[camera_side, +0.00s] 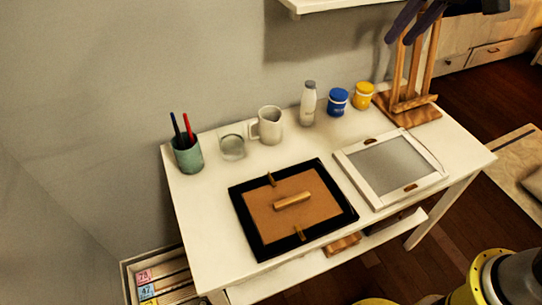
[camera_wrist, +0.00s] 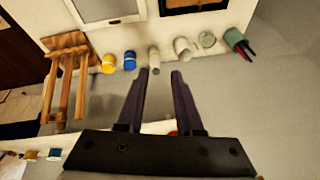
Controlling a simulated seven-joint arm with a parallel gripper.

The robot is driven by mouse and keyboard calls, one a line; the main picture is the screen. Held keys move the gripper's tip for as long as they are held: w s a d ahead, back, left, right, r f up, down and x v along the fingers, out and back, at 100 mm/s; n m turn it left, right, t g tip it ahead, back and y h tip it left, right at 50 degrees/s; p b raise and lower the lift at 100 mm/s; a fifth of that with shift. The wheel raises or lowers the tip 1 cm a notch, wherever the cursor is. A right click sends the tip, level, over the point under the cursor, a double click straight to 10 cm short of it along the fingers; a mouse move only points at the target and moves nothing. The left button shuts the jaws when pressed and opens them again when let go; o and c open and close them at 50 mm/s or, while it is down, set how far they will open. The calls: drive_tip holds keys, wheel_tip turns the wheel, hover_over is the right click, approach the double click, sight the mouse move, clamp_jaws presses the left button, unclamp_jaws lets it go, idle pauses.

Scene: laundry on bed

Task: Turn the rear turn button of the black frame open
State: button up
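The black frame (camera_side: 245,226) lies flat on the white table, with a brown back panel (camera_side: 265,212) and a wooden bar (camera_side: 292,201) across its middle. Its rear turn button (camera_side: 270,179) is a small wooden piece at the far edge, pointing from the border over the panel. A front turn button (camera_side: 299,233) sits likewise at the near edge. My gripper (camera_side: 418,18) is high at the upper right, far from the frame. In the wrist view my gripper (camera_wrist: 160,72) has its two dark fingers apart with nothing between them. Only the frame's edge (camera_wrist: 190,9) shows there.
A white frame (camera_side: 350,178) lies right of the black one. A pen cup (camera_side: 188,155), glass (camera_side: 232,147), mug (camera_side: 270,125), bottle (camera_side: 308,104), blue jar (camera_side: 338,101) and yellow jar (camera_side: 363,95) line the back. A wooden easel (camera_side: 408,103) stands back right, below my gripper.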

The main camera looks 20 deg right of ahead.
drive_tip(key=w+a+f+g, duration=0.1)
drive_tip(key=w+a+f, duration=0.5)
drive_tip(key=w+a, duration=0.15)
drive_tip(key=n+g, duration=0.2)
drive_tip(key=g, duration=0.1)
hover_over(270, 174)
wheel_tip(270, 174, down, 21)
drive_tip(key=shift+h, duration=0.4)
wheel_tip(270, 174, down, 13)
drive_tip(key=shift+f, duration=0.1)
drive_tip(key=shift+c, duration=0.2)
clamp_jaws()
